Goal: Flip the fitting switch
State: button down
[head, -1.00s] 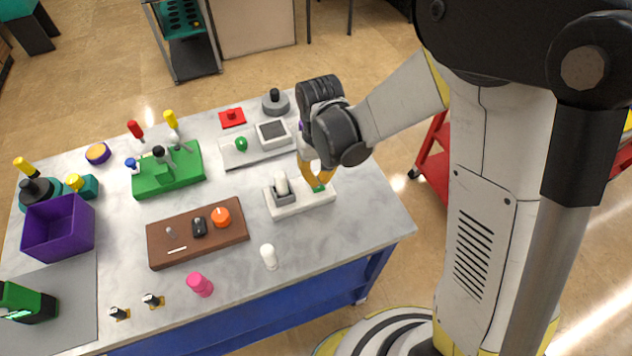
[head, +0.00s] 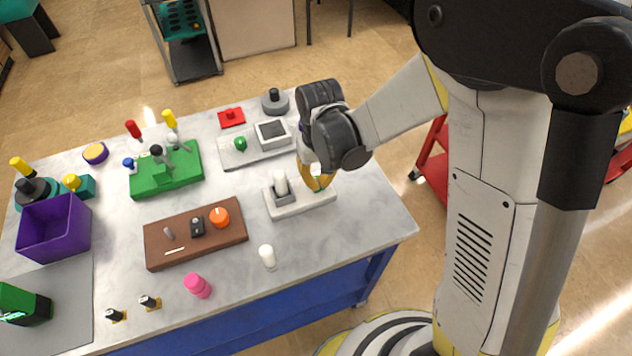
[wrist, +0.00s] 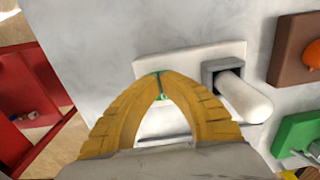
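A white base plate (head: 306,206) lies near the table's right end. It carries a grey block (head: 284,198) with a white rounded peg (head: 280,182), which also shows in the wrist view (wrist: 245,97). A small green part, seemingly the fitting switch (wrist: 163,96), is on the plate's other end, mostly hidden by the fingers. My gripper (head: 318,188) points down at that end. In the wrist view its two yellow fingers (wrist: 160,74) come together at the tips, with a thin strip of green between them. How the switch is tilted is hidden.
A brown board (head: 190,241) with an orange knob is to the left. A grey panel (head: 228,157) with a green knob lies behind. A white upright piece (head: 267,257) stands in front. The table's right corner is bare.

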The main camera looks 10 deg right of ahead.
aim_at(321, 187)
jog(key=shift+f+b, duration=0.6)
jog(key=shift+f, duration=0.15)
jog(key=shift+r, duration=0.1)
jog(key=shift+r+p, duration=2.35)
jog(key=shift+r, duration=1.05)
jog(key=shift+r, duration=0.1)
jog(key=shift+d+r+b, duration=0.25)
jog(key=shift+d+b, duration=0.05)
jog(key=s+d+r+m+t+b, duration=0.1)
jog(key=s+d+r+t+b, duration=0.2)
jog(key=s+d+b, duration=0.1)
jog(key=s+d+r+m+t+b, duration=0.2)
jog(key=s+d+r+t+b, duration=0.2)
jog(key=s+d, duration=0.3)
jog(key=shift+d+b, duration=0.55)
jog(key=shift+d, duration=0.4)
